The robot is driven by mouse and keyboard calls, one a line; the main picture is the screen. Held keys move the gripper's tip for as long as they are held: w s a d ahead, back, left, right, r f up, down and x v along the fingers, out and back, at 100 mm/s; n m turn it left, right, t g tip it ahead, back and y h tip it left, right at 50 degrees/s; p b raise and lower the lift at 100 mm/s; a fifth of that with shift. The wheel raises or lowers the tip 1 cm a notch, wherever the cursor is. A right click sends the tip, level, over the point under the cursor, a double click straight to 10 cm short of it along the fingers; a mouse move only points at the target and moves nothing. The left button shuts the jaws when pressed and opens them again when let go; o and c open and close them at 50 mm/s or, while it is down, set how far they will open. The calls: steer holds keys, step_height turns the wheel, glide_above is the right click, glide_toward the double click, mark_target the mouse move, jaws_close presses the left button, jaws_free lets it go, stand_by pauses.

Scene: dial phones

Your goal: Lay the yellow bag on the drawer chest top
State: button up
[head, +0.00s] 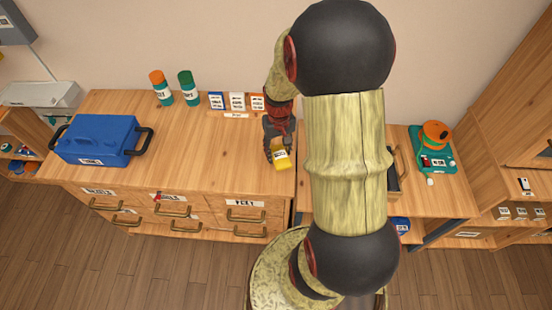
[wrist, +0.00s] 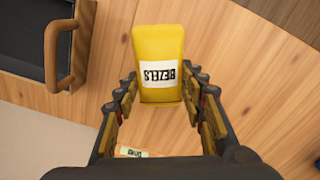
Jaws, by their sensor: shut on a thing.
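The yellow bag (head: 281,160) with a white label is at my gripper (head: 276,146) in the head view, near the right end of the drawer chest top (head: 205,150). In the wrist view the bag (wrist: 158,40) reads "BEZELS", and my gripper (wrist: 160,90) is shut on its near end, a finger on each side. Wood lies beneath the bag, but I cannot tell whether it touches it. The chest top is light wood above labelled drawers with brass handles.
A blue toolbox (head: 97,139) stands at the chest's left. Orange-capped (head: 161,88) and green (head: 189,88) bottles and small boxes (head: 237,102) line the back. The middle of the top is clear. A teal dial phone (head: 432,150) sits on the right-hand table.

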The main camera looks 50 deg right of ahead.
mark_target(276, 157)
steer(key=shift+w+f, duration=0.35)
steer(key=shift+f, duration=0.05)
steer(key=shift+w+f+b, duration=0.2)
steer(key=shift+f+b, duration=0.45)
steer(key=shift+f, duration=1.05)
steer(key=shift+f, duration=0.2)
steer(key=o, duration=1.2)
steer(key=shift+c, duration=0.2)
